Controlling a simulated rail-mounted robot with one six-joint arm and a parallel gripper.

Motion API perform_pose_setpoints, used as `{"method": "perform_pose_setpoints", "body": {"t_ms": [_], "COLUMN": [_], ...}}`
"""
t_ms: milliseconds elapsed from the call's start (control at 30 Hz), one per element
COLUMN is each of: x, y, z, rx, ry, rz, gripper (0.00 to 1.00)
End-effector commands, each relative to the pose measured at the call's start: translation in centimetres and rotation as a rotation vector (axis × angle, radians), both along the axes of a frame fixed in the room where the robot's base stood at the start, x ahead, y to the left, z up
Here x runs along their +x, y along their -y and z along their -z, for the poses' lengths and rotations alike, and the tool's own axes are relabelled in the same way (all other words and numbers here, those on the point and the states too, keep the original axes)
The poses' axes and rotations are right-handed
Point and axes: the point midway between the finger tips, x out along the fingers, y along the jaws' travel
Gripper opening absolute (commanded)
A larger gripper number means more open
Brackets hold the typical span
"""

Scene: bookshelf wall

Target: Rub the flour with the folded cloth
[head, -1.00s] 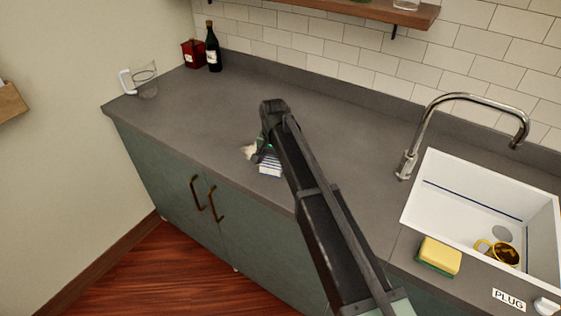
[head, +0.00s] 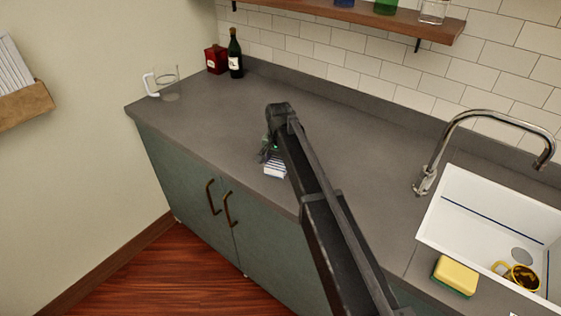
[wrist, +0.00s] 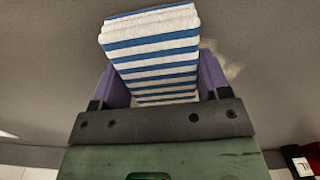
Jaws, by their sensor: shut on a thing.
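My gripper (head: 270,156) is low over the grey counter near its front edge. It is shut on the folded cloth (head: 275,171), which is white with blue stripes. In the wrist view the cloth (wrist: 150,45) sits between the two purple fingers. The flour (wrist: 226,62) shows in the wrist view as a faint pale patch on the counter, just right of the cloth. Part of it may be hidden under or behind the cloth. In the head view my gripper and arm cover the flour's place. I cannot tell whether the cloth touches the counter.
A glass jug (head: 166,84), a red box (head: 217,60) and a dark bottle (head: 235,55) stand at the back left. A white sink (head: 480,215) with a tap (head: 433,160) is at the right, with a yellow sponge (head: 456,274) beside it. The counter between is clear.

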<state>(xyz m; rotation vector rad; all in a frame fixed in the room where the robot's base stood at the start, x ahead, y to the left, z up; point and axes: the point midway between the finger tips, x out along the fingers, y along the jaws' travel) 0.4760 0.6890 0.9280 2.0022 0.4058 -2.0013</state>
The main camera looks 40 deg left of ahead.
Motion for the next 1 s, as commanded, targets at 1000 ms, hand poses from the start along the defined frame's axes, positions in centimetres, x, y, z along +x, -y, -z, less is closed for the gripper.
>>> {"method": "perform_pose_setpoints", "body": {"t_ms": [1000], "x": [0.0], "y": [0.0], "z": [-8.7], "rx": [0.000], "ry": [0.000], "rz": [0.000], "gripper": [0.51]}}
